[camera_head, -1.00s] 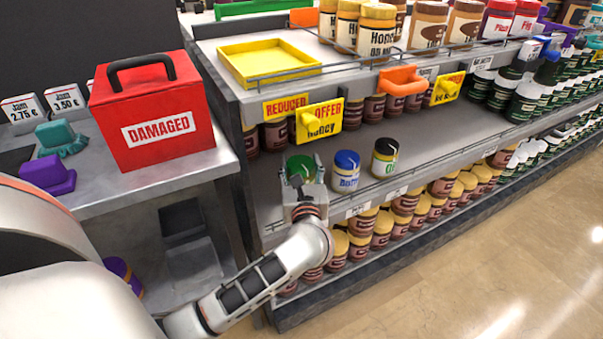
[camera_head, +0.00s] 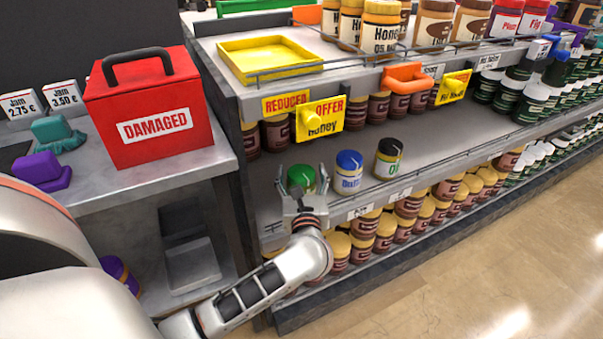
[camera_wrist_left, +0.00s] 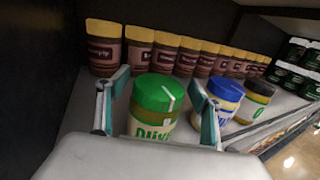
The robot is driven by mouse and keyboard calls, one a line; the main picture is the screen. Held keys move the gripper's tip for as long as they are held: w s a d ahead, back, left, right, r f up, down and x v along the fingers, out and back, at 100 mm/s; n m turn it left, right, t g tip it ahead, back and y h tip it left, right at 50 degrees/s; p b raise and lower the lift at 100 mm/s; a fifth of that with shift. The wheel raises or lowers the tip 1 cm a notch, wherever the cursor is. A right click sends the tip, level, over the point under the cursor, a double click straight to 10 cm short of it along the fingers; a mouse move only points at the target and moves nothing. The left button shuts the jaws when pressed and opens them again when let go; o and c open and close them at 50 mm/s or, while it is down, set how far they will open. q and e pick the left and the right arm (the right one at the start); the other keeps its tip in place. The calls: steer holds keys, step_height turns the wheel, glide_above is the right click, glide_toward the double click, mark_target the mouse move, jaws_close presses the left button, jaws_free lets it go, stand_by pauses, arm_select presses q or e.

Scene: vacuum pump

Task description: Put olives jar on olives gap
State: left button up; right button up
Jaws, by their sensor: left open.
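The olives jar (camera_head: 301,180) has a green lid and stands upright on the middle shelf (camera_head: 440,150), near its left end. In the left wrist view, the olives jar (camera_wrist_left: 157,105) shows a pale label with green letters starting "Oliv". My left gripper (camera_head: 303,188) is open, with one finger on each side of this jar. In the left wrist view the fingers of the gripper (camera_wrist_left: 160,85) stand apart from the lid. The jar's lower part is hidden by the gripper. My right gripper is not in view.
A blue-lid jar (camera_head: 348,172) and a black-lid jar (camera_head: 387,159) stand just right of the olives jar. A row of brown jars (camera_wrist_left: 185,56) stands behind. A red DAMAGED box (camera_head: 155,112) sits on the left counter. A yellow tray (camera_head: 265,55) is on the top shelf.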

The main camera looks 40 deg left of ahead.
arm_select(q)
steer(key=shift+r, duration=0.3)
steer(key=s+d+r+m+t+h+p, duration=0.15)
steer(key=s+d+m+t+h, duration=0.25)
steer(key=s+d+m+h, duration=0.7)
steer(key=s+d+r+m+t+h, duration=0.2)
steer(key=s+d+m+t+h, duration=0.35)
steer(key=d+m, duration=1.1)
steer(key=s+f+m+g, duration=1.1)
steer(key=s+f+m, duration=0.4)
steer(key=m, duration=0.6)
steer(key=shift+s+a+m, duration=0.35)
steer(key=shift+s+a, duration=0.05)
steer(key=shift+a, duration=0.05)
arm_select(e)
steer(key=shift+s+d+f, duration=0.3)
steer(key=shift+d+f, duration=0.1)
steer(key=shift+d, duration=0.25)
